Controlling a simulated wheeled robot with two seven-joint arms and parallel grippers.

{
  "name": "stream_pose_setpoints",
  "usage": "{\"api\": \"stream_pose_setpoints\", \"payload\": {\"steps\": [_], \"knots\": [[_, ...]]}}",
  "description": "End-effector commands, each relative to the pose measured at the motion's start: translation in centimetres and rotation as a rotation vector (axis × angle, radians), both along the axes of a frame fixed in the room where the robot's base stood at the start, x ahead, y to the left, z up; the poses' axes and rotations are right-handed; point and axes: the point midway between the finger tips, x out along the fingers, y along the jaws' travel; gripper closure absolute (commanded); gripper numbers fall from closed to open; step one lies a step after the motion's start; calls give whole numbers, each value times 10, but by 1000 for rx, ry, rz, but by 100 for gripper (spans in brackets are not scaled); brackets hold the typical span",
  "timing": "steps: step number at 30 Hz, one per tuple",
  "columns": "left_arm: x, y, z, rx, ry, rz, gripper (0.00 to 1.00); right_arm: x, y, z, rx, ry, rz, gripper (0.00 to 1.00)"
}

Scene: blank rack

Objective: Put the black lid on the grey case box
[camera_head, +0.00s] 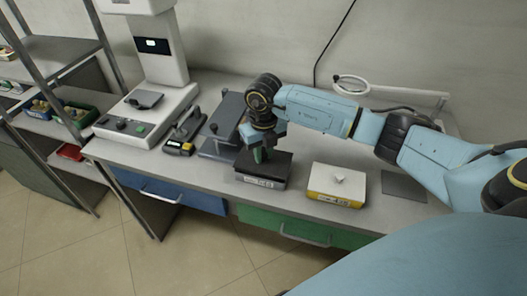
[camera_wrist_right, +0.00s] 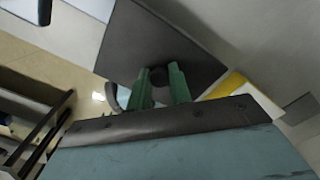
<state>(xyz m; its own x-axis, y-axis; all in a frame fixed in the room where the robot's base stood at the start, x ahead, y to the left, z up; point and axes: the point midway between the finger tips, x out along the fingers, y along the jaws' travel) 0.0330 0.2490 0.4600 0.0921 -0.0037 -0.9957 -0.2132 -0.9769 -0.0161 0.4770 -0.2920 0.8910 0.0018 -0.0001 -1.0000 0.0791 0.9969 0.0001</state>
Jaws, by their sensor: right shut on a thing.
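The black lid (camera_head: 276,162) is a flat dark plate. It lies over the grey case box (camera_head: 263,183), whose label shows on its front face. Lid and box look in line; I cannot tell whether the lid rests fully on the box. My right gripper (camera_head: 260,154) points down over the lid. In the right wrist view its green fingers (camera_wrist_right: 158,88) are shut on the lid's round black knob (camera_wrist_right: 158,74), and the lid plate (camera_wrist_right: 160,38) hides the box below. My left gripper is not in view.
A white and yellow box (camera_head: 337,185) with a small pale knob stands to the right, then a flat dark grey plate (camera_head: 403,187). The bench front edge is close.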

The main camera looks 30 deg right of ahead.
Motion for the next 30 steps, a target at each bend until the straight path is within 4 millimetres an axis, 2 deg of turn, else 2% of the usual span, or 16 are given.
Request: {"api": "stream_pose_setpoints", "payload": {"steps": [23, 24, 30], "knots": [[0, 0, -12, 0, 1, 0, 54, 0, 0, -17, 0, 1, 0, 100], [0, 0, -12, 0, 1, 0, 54, 0, 0, -17, 0, 0, 0, 78], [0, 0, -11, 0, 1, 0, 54, 0, 0, -16, 0, 0, 0, 54]]}}
